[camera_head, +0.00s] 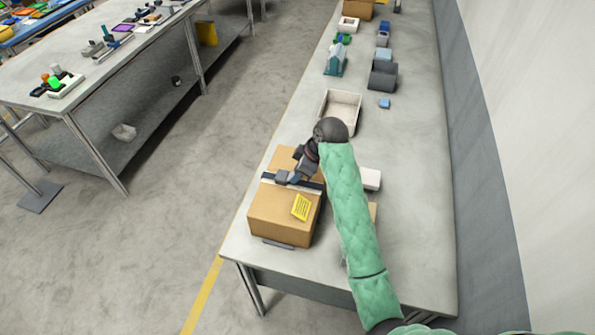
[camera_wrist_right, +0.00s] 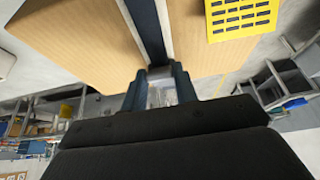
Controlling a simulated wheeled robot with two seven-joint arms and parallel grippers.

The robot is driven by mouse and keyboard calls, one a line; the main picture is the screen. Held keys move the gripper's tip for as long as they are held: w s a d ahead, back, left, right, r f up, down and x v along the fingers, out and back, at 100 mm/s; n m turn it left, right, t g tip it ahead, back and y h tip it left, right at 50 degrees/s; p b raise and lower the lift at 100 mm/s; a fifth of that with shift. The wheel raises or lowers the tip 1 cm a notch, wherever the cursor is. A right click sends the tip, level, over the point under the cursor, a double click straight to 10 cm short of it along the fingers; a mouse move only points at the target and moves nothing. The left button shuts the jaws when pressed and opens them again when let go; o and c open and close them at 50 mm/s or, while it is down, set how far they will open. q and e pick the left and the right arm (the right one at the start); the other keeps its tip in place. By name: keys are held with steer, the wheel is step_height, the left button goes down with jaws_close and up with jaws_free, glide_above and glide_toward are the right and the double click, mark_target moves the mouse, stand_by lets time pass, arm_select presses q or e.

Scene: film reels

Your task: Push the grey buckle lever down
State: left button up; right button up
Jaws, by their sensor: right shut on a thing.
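A cardboard box (camera_head: 272,208) stands near the front left edge of the table, with a dark strap (camera_head: 312,185) across its top. The strap also shows in the wrist view (camera_wrist_right: 147,28). My right gripper (camera_head: 290,178) is over the strap at the top of the box. In the wrist view my right gripper (camera_wrist_right: 160,88) is shut on a small grey piece (camera_wrist_right: 161,74) at the strap, which looks like the buckle lever. The fingers hide much of it, and I cannot tell its angle. My left gripper is not in view.
A yellow label (camera_head: 301,207) is on the box. A beige tray (camera_head: 341,108), a white block (camera_head: 370,179) and grey bins (camera_head: 382,75) are on the same table. The table right of my arm is mostly clear. Another table (camera_head: 90,90) stands across the aisle.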

steer(key=shift+s+d+f+t+y+b, duration=0.1)
steer(key=shift+d+f+t+y+b, duration=0.3)
steer(key=shift+y+b, duration=0.4)
steer(key=shift+s+d+f+t+y+b, duration=0.15)
steer(key=shift+f+y+b, duration=0.1)
steer(key=shift+y+b, duration=0.35)
steer(key=shift+w+d+f+t+y+b, duration=0.1)
steer(key=shift+f+t+y+b, duration=0.1)
steer(key=shift+y+b, duration=0.4)
steer(key=y+b, duration=0.1)
steer(key=b, duration=0.2)
steer(key=shift+s+d+f+t+y, duration=0.15)
steer(key=shift+f+t+y, duration=0.1)
steer(key=shift+y, duration=0.15)
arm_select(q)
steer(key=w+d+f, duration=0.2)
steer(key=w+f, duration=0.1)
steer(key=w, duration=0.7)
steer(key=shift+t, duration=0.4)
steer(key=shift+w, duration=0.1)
arm_select(e)
steer(key=o, duration=1)
steer(key=shift+r, duration=0.15)
